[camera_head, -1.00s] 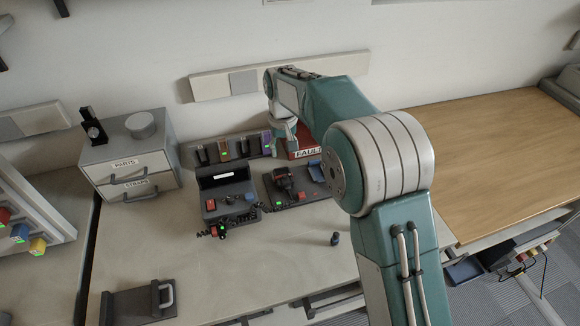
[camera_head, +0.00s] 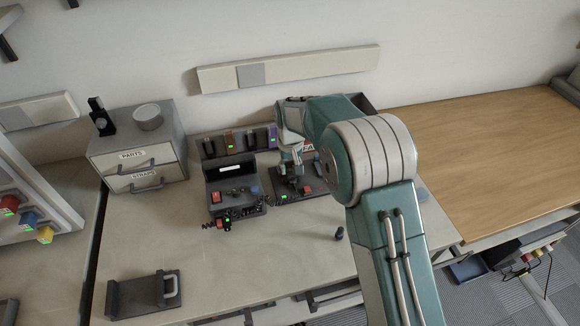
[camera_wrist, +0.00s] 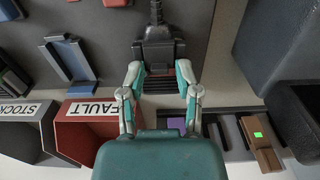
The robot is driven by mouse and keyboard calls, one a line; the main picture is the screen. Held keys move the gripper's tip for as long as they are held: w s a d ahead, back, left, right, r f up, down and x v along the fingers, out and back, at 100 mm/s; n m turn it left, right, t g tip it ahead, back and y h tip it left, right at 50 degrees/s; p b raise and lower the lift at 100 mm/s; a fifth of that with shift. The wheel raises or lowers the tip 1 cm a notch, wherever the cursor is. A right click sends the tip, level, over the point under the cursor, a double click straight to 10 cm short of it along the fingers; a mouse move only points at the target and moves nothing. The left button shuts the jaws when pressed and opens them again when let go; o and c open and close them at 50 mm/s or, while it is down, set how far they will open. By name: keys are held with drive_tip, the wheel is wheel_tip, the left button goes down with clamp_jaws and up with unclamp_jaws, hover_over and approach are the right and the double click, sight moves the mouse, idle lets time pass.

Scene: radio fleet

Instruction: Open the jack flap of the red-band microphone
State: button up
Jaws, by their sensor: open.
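A dark hand microphone (camera_wrist: 157,52) with a ribbed cord sleeve lies between the fingers of my gripper in the wrist view. A narrow reddish strip shows low on its body, and the jack flap cannot be made out. My gripper (camera_wrist: 159,76) is open, with one finger on each side of the microphone; whether they touch it is unclear. In the head view my gripper (camera_head: 292,158) hangs above the dark pad (camera_head: 310,196) where the microphone sits, partly covering it.
A red FAULT bin (camera_wrist: 82,130) and a dark STOCK bin (camera_wrist: 22,128) are close by. A charger rack (camera_head: 240,148) holds radios with green lights. A dark console (camera_head: 229,170) stands left of the pad. The bench front is mostly clear, with a small dark knob (camera_head: 339,234).

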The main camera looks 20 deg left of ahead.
clamp_jaws()
drive_tip(key=shift+s, duration=0.1)
